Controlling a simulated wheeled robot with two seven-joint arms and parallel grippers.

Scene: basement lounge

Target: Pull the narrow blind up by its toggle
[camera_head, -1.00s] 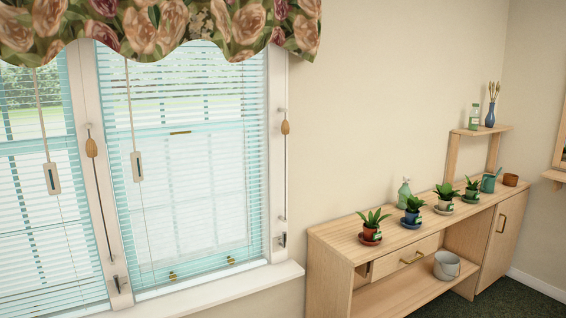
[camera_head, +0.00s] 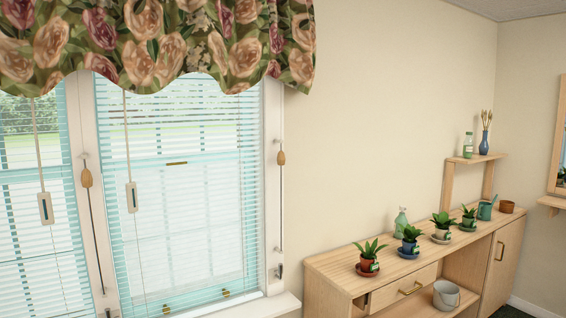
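Two pale blue slatted blinds hang in the window. The right blind (camera_head: 200,215) shows nearly whole and is lowered; the left blind (camera_head: 22,240) is cut off by the picture edge, so I cannot compare their full widths. A wooden toggle (camera_head: 281,158) hangs on a cord at the right of the right blind. Another wooden toggle (camera_head: 86,178) hangs on a cord at the post between the blinds. Pale slotted tags hang on cords in front of the right blind (camera_head: 132,197) and the left blind (camera_head: 45,208). Neither gripper is in view.
A floral valance (camera_head: 200,40) covers the blind tops. Metal cleats (camera_head: 279,271) sit low on the frame, above the sill (camera_head: 262,306). A wooden cabinet (camera_head: 330,270) with several potted plants, a spray bottle (camera_head: 401,220) and a bucket (camera_head: 446,294) stands at the right.

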